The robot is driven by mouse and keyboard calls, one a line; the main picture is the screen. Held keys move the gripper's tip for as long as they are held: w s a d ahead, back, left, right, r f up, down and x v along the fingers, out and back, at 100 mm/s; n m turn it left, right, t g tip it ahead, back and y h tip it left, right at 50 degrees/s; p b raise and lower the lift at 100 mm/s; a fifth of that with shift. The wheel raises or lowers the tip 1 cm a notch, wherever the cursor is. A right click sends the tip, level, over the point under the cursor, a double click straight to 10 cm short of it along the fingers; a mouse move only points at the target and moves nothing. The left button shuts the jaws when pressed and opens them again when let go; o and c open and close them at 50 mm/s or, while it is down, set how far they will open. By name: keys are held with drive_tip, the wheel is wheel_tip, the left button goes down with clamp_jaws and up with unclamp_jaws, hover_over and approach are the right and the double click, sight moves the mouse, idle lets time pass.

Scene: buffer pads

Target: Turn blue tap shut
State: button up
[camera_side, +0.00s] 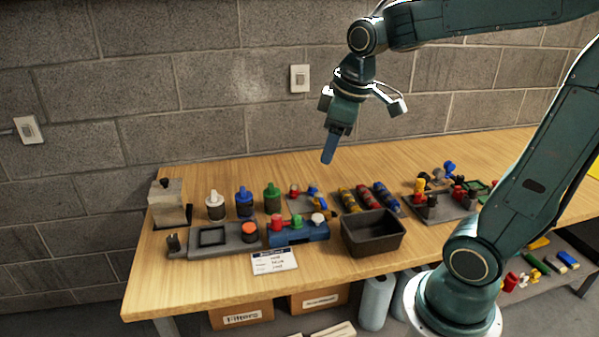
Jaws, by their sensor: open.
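My gripper (329,156) hangs in the air above the back of the bench, pointing down, with open jaws and nothing visible between them. Its fingers look overlapped from this side. Below and left of it, a small blue handle (313,191) sits on a grey plate beside a red one (294,190); it looks like the blue tap, but its angle is too small to read. A blue bottle (244,204) with a blue top stands farther left, between a white bottle (215,206) and a green one (272,198). My gripper touches none of these.
A dark empty bin (373,248) stands at front centre. A blue block (299,237) with coloured knobs and a grey tray (210,252) are left of it. Yellow, red and blue cylinders (367,198) lie behind the bin. The front left bench (190,290) is clear.

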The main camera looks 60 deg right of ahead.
drive_tip(key=w+d+f+n+g, duration=0.25)
drive_tip(key=w+d+f, duration=0.25)
drive_tip(key=w+d, duration=0.3)
drive_tip(key=n, duration=0.3)
hover_over(323, 201)
wheel_tip(323, 201, down, 10)
drive_tip(key=shift+f+g+y, duration=0.1)
drive_tip(key=shift+g+y, duration=0.3)
drive_tip(key=shift+g, duration=0.05)
wheel_tip(323, 201, down, 14)
drive_tip(key=shift+a+r, duration=0.1)
drive_tip(key=shift+c, duration=0.4)
drive_tip(key=c, duration=0.6)
